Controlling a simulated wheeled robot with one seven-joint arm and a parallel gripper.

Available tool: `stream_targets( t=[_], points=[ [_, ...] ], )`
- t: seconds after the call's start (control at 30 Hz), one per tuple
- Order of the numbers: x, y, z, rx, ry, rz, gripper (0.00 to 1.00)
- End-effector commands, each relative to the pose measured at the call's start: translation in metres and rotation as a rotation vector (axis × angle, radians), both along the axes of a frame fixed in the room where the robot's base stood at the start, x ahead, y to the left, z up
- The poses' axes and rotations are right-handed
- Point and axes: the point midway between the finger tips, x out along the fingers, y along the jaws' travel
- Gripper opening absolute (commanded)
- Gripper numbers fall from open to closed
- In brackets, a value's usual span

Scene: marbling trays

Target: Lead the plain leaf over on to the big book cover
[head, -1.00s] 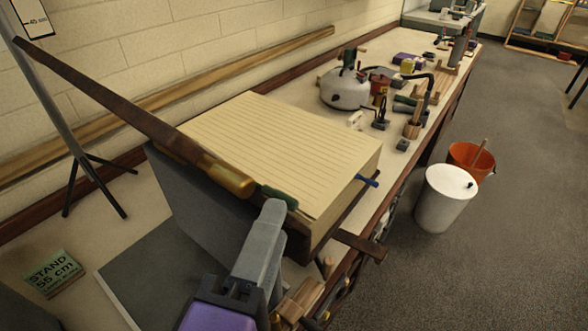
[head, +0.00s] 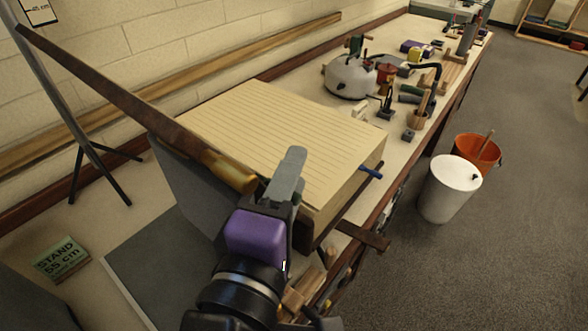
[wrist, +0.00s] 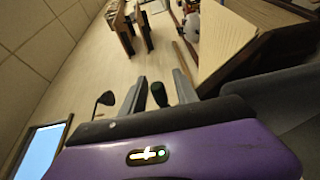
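A large thick block with a lined cream top face (head: 280,130) sits on the bench; it also shows in the wrist view (wrist: 226,38). A grey upright panel (head: 190,185) stands along its near left side, and a dark grey board (head: 150,255) lies flat in front. I cannot tell which is the plain leaf or the cover. My gripper (head: 287,178) is by the block's near edge, seen from behind.
A long brown bar (head: 120,95) with a brass collar (head: 230,170) slants across the block's near left side. A tripod stand (head: 85,150) is at left. A kettle (head: 350,76) and small tools crowd the bench behind. White (head: 450,188) and orange (head: 478,154) buckets stand on the floor.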

Motion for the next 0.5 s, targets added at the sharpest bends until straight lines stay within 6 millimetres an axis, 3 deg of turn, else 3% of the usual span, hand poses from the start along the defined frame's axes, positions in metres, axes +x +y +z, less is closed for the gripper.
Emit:
stream_targets(
  t=[0.43,0.5],
  points=[
    [0.0071,-0.0021,-0.0005,0.001,0.001,0.000,0.36],
    [0.0071,-0.0021,-0.0005,0.001,0.001,0.000,0.24]
  ],
)
